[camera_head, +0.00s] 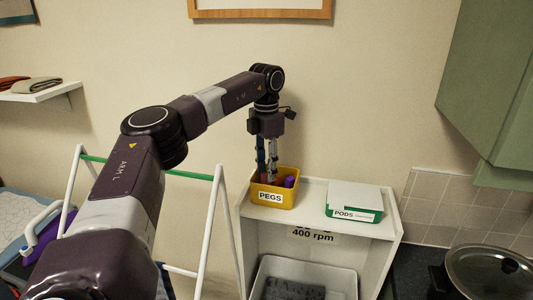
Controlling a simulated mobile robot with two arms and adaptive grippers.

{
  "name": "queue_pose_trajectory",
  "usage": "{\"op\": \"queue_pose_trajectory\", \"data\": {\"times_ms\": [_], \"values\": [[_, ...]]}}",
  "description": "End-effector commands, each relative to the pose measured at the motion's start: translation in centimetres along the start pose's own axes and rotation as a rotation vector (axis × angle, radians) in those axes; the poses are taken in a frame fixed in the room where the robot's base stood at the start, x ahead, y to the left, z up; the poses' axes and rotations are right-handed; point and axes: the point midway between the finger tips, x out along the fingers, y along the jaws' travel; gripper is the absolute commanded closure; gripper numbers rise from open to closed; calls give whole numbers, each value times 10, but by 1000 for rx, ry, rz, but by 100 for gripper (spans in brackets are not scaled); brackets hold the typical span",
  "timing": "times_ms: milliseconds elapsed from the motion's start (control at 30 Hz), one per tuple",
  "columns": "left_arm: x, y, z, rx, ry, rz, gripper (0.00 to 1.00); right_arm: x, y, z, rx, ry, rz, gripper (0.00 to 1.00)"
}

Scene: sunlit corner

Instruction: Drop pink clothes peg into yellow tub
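The yellow tub (288,200), with a white "PEGS" label, stands on the left part of the white top of the cabinet. My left gripper (267,177) points straight down from above, and its fingertips reach into the tub's mouth. The fingers show as two thin dark and grey bars side by side; I cannot tell whether they are apart or shut on something. A purple thing (290,181) sticks up inside the tub, right of the fingers. I cannot make out a pink clothes peg; the tub's wall hides the lower inside. My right gripper is not in view.
A white and green box (354,198) labelled "PODS" stands right of the tub, with bare cabinet top (315,190) between. A white and green rack (205,215) stands at left. A lidded pan (488,270) sits at lower right, below a green cupboard (500,90).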

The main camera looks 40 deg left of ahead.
Motion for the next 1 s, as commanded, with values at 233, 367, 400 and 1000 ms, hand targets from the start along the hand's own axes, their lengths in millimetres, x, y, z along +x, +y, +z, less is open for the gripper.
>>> {"op": "queue_pose_trajectory", "data": {"times_ms": [233, 367, 400, 1000], "values": [[-47, -1, 3, 0, -8, 1, 66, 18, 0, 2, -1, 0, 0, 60], [-77, -1, 2, -2, -6, 1, 66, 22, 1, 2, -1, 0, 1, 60], [-85, -1, 2, 0, -5, 1, 66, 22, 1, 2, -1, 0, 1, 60], [-126, 0, 0, 1, -1, 1, 66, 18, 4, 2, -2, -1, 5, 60]]}}
